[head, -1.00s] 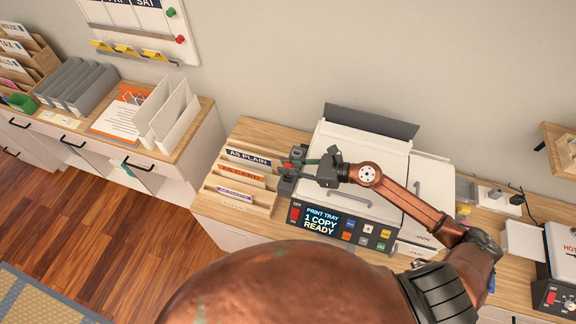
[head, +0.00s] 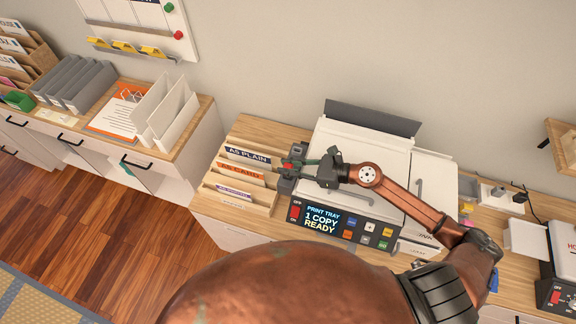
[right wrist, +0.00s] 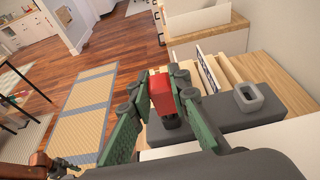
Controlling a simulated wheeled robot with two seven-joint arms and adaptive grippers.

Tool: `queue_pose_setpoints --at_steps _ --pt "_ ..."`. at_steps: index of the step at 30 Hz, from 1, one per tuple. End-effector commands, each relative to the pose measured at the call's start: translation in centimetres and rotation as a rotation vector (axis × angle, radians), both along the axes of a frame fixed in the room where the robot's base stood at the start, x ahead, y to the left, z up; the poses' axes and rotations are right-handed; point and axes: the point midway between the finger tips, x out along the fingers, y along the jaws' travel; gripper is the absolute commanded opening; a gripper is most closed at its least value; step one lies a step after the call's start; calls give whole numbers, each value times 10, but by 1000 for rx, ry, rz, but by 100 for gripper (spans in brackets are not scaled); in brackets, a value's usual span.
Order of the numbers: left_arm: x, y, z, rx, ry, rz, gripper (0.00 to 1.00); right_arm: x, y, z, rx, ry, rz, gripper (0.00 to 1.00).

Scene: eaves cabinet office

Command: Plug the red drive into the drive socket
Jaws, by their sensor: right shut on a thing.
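The red drive (right wrist: 160,88) is between the green finger pads of my right gripper (right wrist: 158,100) in the right wrist view. The gripper is shut on it. The drive's dark end is over a dark grey block (right wrist: 225,112). I cannot tell whether it touches the block. A light grey square rim with a hollow centre (right wrist: 248,97) stands on that block, to the right of the drive; I cannot tell if it is the drive socket. In the head view my right gripper (head: 305,165) is at the printer's left edge, with a bit of red at its tips.
The printer (head: 365,150) with its lit panel (head: 322,220) lies under my right arm. A wooden file rack (head: 235,180) with labelled dividers is close to the left of the gripper. A power strip (head: 500,198) is at the right by the wall.

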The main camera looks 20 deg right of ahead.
Motion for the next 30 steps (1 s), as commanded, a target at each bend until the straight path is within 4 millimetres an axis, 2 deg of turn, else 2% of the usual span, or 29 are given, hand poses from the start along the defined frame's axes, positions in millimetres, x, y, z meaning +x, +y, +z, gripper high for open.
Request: queue_pose_setpoints --at_steps 14,15,23,30 --pt "-1 0 -7 0 2 0 40 0 0 -9 0 1 0 0" --pt "-1 0 -7 0 2 0 40 0 0 -9 -1 2 1 19" --pt "-1 0 -7 0 2 1 40 0 0 -8 -1 1 0 37" --pt "-1 0 -7 0 2 1 40 0 0 -8 0 0 0 37"
